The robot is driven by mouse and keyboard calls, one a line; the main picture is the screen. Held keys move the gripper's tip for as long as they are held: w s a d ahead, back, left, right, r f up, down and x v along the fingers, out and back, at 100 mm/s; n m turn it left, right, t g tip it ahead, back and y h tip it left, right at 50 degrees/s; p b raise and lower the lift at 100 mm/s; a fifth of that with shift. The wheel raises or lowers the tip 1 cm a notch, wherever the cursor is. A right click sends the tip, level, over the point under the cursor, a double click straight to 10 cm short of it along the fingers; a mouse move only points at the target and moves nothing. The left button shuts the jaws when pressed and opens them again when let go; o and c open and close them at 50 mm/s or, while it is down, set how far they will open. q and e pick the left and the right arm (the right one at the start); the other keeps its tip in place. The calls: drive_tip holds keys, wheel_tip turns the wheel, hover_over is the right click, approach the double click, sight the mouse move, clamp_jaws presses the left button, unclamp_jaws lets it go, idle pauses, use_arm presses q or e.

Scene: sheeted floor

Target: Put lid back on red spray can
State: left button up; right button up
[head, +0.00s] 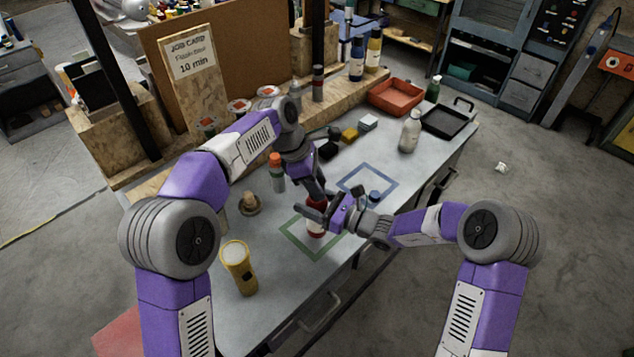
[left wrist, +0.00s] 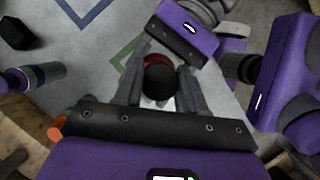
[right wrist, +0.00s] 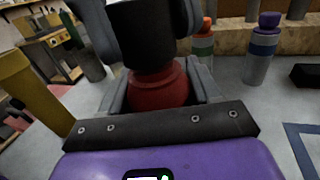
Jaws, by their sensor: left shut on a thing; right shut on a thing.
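The red spray can (head: 316,229) stands upright at the green square outline on the bench. My right gripper (head: 322,212) is shut on its red body, which also shows between the fingers in the right wrist view (right wrist: 158,90). My left gripper (head: 317,194) comes down from above and is shut on the black lid (right wrist: 142,32). In the right wrist view the lid is upright directly over the can's red shoulder and hides the nozzle. In the left wrist view the lid (left wrist: 160,83) covers part of the red top (left wrist: 157,61). I cannot tell whether the lid is seated.
An orange-capped can (head: 277,174) stands left of my grippers. A yellow cylinder (head: 238,268) stands at the near left. A pale bottle (head: 410,132) and a red tray (head: 394,97) are farther back.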

use_arm(q)
drive_tip(key=shift+f, duration=0.6)
drive_tip(key=o, duration=1.1)
drive_tip(key=v, duration=1.2)
use_arm(e)
drive_tip(key=o, duration=1.6)
drive_tip(key=shift+c, duration=0.2)
